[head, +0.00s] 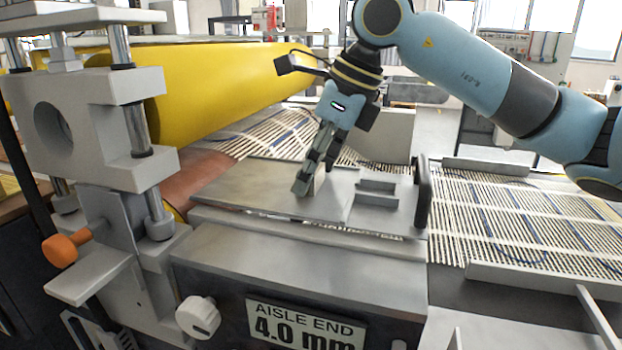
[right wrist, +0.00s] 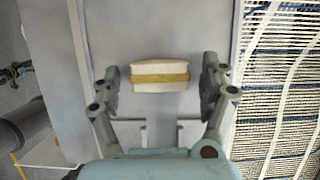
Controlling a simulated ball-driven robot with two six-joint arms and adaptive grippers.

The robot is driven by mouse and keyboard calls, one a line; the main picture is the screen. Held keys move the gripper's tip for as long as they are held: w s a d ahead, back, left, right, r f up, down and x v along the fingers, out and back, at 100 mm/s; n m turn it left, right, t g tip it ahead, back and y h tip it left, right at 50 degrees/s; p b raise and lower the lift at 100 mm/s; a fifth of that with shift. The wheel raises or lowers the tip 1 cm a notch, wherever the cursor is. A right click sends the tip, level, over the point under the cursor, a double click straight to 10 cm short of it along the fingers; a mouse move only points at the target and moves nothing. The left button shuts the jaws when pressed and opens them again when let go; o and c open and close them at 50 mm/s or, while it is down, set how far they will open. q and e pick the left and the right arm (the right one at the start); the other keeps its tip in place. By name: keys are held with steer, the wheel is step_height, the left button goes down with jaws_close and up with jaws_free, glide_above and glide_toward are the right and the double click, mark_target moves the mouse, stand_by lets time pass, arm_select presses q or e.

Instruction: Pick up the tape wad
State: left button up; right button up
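The tape wad (right wrist: 160,84), a small whitish block with a tan-yellow band around its middle, lies on a flat grey metal plate (head: 240,183). My right gripper (head: 310,182) points down at the plate in the head view, and its fingers hide most of the wad there. In the right wrist view my right gripper (right wrist: 161,80) is open, one finger to each side of the wad, with a gap on both sides. It does not appear to touch the wad. My left gripper is not in view.
An upright dark handle (head: 422,195) and a small grey bracket (head: 376,190) stand on the plate to the right of the gripper. A large yellow roller (head: 220,85) lies behind left. Slatted mesh (head: 510,215) spreads to the right. A white knob (head: 198,317) is at the front.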

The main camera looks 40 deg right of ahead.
steer(key=c, duration=0.8)
steer(key=shift+r, duration=0.1)
